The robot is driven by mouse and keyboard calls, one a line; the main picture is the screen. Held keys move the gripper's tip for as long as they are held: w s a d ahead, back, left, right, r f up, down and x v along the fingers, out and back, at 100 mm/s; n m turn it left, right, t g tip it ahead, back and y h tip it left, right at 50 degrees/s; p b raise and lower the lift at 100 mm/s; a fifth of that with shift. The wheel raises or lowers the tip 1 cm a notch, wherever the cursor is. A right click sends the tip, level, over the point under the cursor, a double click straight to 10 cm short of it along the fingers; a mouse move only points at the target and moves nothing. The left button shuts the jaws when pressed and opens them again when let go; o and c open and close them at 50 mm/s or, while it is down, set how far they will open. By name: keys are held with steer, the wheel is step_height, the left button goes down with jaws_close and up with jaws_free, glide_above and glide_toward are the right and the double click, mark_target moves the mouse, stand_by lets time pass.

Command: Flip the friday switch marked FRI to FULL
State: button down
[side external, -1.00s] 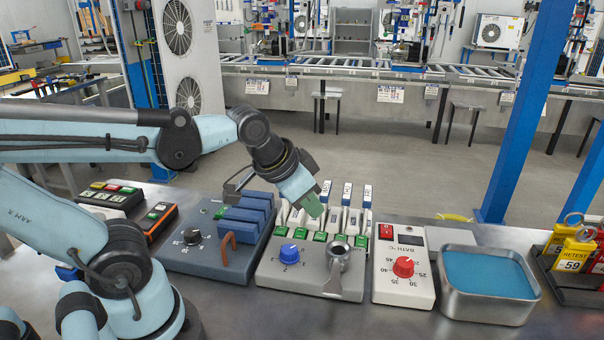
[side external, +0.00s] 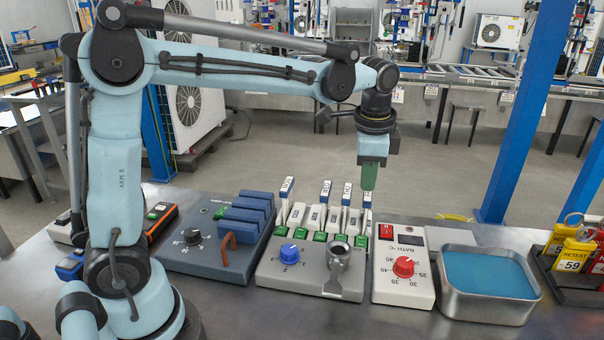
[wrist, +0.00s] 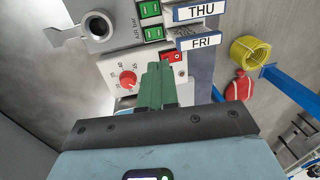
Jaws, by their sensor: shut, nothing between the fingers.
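The grey switch station (side external: 310,275) carries a row of white switches with blue-edged label plates. The FRI label (wrist: 203,41) shows in the wrist view, just past the THU label (wrist: 200,11). In the side view the FRI switch (side external: 367,201) is the rightmost of the row, its top close to my gripper. My gripper (side external: 369,187) points down with its green fingers shut and empty. The fingers also show in the wrist view (wrist: 158,70), below the FRI label. I cannot tell whether they touch the switch, nor which position it is in.
A white bath controller (side external: 404,285) with a red knob and red rocker stands right of the station, beside a metal water basin (side external: 490,312). A blue-lever unit (side external: 205,262) stands left.

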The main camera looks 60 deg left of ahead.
mark_target(362, 237)
steer(key=shift+w+f, duration=0.1)
steer(key=shift+w, duration=0.1)
stand_by(0.3)
steer(key=f, duration=0.4)
steer(key=w+a+f, duration=0.1)
steer(key=f, duration=0.9)
steer(key=shift+w+a, duration=0.15)
steer(key=shift+w, duration=0.05)
steer(key=shift+f, duration=0.1)
